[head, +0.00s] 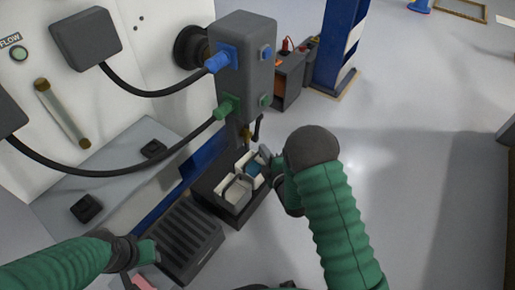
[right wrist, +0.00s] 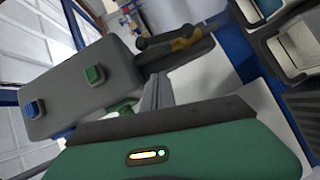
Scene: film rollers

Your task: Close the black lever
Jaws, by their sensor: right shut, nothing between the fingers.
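The black lever (head: 258,127) hangs beside a brass fitting (head: 246,132) under the grey box (head: 245,60) with blue and green plugs. In the right wrist view a dark handle-like part (right wrist: 190,54) with a yellow-brass piece (right wrist: 181,43) juts from the end of that box. My right gripper (head: 268,158) is shut and empty, just below and right of the lever, apart from it as far as I can see. My forearm partly hides it. My left gripper (head: 146,252) is low at the left, far from the lever; its finger opening is unclear.
An open black case with light containers (head: 236,190) lies under the grey box, close to my right gripper. A dark ribbed case (head: 183,240) is nearer. Black cables cross from the white machine (head: 50,60) to the box.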

